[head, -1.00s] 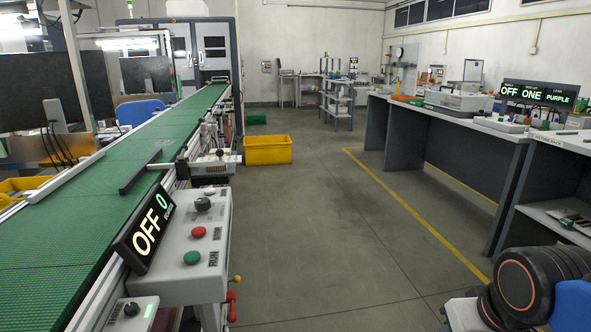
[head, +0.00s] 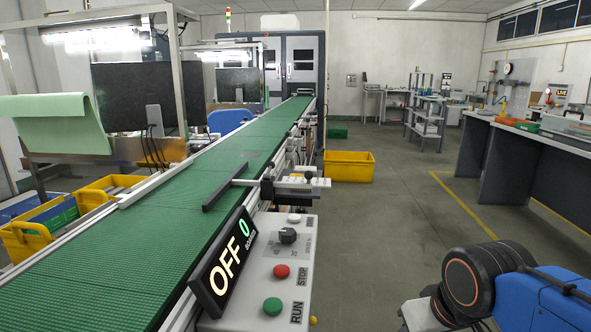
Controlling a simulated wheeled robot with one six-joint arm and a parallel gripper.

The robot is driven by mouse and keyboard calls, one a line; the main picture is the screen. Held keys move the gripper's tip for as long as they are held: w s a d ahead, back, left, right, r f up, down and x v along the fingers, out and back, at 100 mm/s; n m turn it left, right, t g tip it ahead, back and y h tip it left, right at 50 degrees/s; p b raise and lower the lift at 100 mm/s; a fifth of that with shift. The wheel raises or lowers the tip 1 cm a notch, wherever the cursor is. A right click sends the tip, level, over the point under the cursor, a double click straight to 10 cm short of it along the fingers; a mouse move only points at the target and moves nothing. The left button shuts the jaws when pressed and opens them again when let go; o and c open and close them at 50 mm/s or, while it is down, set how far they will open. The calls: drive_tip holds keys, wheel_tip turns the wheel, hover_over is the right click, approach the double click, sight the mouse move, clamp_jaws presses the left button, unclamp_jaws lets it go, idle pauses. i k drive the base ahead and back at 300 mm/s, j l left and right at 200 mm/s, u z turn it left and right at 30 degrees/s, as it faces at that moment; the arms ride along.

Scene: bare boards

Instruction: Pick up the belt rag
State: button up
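I cannot make out anything that is clearly a belt rag. The green conveyor belt (head: 150,225) runs from the lower left to the grey cabinet at the back, and its visible surface carries no cloth. A pale green sheet (head: 60,122) hangs at the far left; I cannot tell whether it is cloth or paper. Only black and blue links of my arm show at the lower right; my gripper is not in view.
The belt's control box (head: 262,268) shows an OFF display (head: 224,262). Yellow bins (head: 28,243) stand left of the belt. A yellow crate (head: 348,167) sits on the floor beyond. The aisle floor is open; a bench (head: 520,150) stands at right.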

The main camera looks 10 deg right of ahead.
sight(298, 169)
drive_tip(key=i+l+u, duration=0.1)
drive_tip(key=i+l, duration=0.3)
drive_tip(key=i+l+u, duration=0.15)
drive_tip(key=i+l, duration=0.2)
drive_tip(key=i+l+u, duration=0.1)
drive_tip(key=i+l, duration=0.2)
drive_tip(key=l, duration=0.2)
drive_tip(key=i+l+u, duration=0.15)
drive_tip(key=i+l, duration=0.2)
drive_tip(key=l, duration=0.15)
